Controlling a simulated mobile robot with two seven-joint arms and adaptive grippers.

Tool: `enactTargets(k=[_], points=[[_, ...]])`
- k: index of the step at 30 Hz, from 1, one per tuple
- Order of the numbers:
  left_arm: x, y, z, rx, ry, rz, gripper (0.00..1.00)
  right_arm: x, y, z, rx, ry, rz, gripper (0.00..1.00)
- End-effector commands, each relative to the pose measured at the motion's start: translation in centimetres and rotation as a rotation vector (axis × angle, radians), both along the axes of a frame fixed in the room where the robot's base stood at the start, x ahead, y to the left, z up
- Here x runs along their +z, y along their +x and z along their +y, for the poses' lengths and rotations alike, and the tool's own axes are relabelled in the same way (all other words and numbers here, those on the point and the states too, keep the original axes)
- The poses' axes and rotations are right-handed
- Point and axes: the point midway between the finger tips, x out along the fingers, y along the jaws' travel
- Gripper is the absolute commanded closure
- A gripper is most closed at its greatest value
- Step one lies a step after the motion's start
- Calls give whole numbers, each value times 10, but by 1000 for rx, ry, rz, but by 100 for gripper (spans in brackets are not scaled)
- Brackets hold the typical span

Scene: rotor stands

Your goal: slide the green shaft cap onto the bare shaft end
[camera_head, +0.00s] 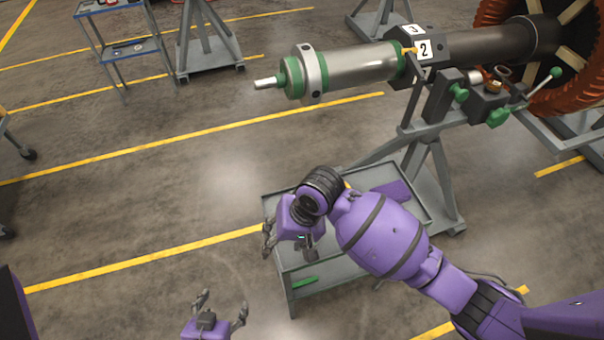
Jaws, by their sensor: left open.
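The rotor's bare shaft end (265,83) is a short light metal stub pointing left, beyond a green ring and a metal collar (312,72). A small green piece (305,283) lies on the grey cart's lower-left part; it is too small to tell whether it is the shaft cap. My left gripper (222,306) is at the bottom of the view, open and empty, over the floor left of the cart. My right gripper (288,247) hangs over the cart's left edge, its fingers spread apart, with nothing visible between them. Both grippers are well below the shaft end in the picture.
The grey cart (274,204) stands below the rotor, partly hidden by my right arm. A rotor stand (436,160) with green-knobbed clamps (498,116) carries the shaft. A blue shelf trolley (131,49) and another stand (208,55) are behind. The floor at left is mostly clear.

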Motion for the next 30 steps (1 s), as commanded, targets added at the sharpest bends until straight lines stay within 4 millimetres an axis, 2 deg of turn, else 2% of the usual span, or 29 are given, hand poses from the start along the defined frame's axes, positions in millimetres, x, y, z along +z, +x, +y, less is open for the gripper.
enactTargets(k=[1,4,9,14,17,20,30], points=[[0,0,0,0,0,0,32,4,19,1,-15,-38,9,48],[0,0,0,0,0,0,32,11,49,-2,-81,-111,44,48],[1,1,0,0,0,-1,32,34,105,-21,-247,-234,69,48],[1,1,0,0,0,-2,32,56,141,-36,-380,-299,68,48],[0,0,0,0,0,-1,32,62,151,-41,-421,-316,69,48],[-3,-2,0,1,1,5,32,59,153,-43,-435,-321,72,48],[-34,-20,8,11,15,44,32,10,150,-42,-430,-321,80,48]])
